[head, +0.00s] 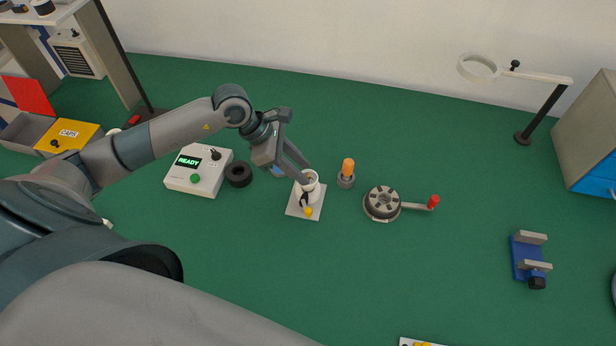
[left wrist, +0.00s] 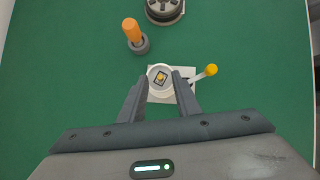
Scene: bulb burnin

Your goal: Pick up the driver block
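A white round cup (head: 309,185) stands on a pale square plate (head: 297,209) near the middle of the green table. In the left wrist view, a small dark block with a yellow mark (left wrist: 160,77) sits inside the cup (left wrist: 153,89); it may be the driver block, but I cannot read any label. My left gripper (head: 304,178) is above the cup, pointing down. In the left wrist view its fingers (left wrist: 160,82) are apart, one to each side of the cup, with nothing visibly held. I cannot tell whether they touch it. My right gripper is not in view.
A yellow-knobbed lever (head: 308,211) sticks out by the cup. An orange-handled tool in a grey holder (head: 346,181) and a round crank fixture (head: 381,203) stand to the right. A READY box (head: 198,172) and black ring (head: 238,174) are left.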

